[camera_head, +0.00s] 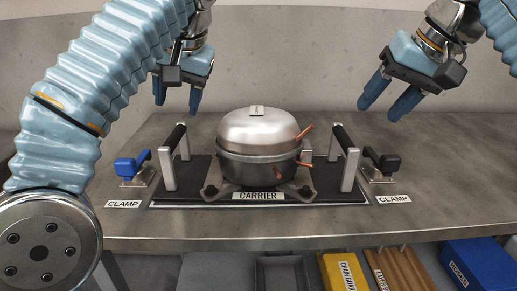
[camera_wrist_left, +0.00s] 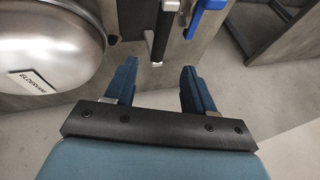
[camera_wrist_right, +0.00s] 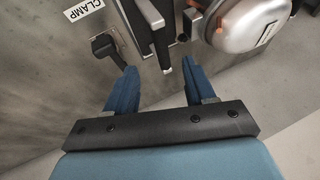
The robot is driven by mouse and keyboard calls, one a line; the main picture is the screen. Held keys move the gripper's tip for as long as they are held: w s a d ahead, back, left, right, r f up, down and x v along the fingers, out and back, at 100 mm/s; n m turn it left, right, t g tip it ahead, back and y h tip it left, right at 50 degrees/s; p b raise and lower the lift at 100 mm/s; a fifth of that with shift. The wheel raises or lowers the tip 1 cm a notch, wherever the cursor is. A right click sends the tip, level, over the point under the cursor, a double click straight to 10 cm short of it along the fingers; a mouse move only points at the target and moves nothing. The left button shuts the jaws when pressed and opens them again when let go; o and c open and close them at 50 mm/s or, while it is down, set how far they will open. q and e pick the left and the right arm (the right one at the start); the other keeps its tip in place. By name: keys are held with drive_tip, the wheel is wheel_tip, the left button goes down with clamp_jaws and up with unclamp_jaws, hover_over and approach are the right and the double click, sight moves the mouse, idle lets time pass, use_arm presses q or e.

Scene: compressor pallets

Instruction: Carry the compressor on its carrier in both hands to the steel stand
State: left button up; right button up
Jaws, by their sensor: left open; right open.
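The compressor (camera_head: 257,140) is a silver dome-topped pot with copper stubs, upright on the black carrier (camera_head: 330,190) on a grey bench. The carrier has a left handle (camera_head: 174,150) and a right handle (camera_head: 344,150), each a black bar on silver posts. My left gripper (camera_head: 178,98) is open and empty, above and behind the left handle. My right gripper (camera_head: 385,100) is open and empty, above and to the right of the right handle. The compressor also shows in the left wrist view (camera_wrist_left: 50,45) and the right wrist view (camera_wrist_right: 245,20). I cannot identify the steel stand.
A blue-handled clamp (camera_head: 132,168) sits left of the carrier and a black-handled clamp (camera_head: 382,165) sits right of it. The bench (camera_head: 440,180) is clear at right.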

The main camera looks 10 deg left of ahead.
sight(175, 143)
use_arm(q)
drive_tip(key=x, duration=1.3)
drive_tip(key=shift+a+f, duration=0.15)
drive_tip(key=shift+f, duration=0.2)
use_arm(e)
drive_tip(key=x, duration=1.3)
drive_tip(key=shift+a+f, duration=0.15)
drive_tip(key=shift+f, duration=0.25)
use_arm(q)
clamp_jaws()
use_arm(e)
clamp_jaws()
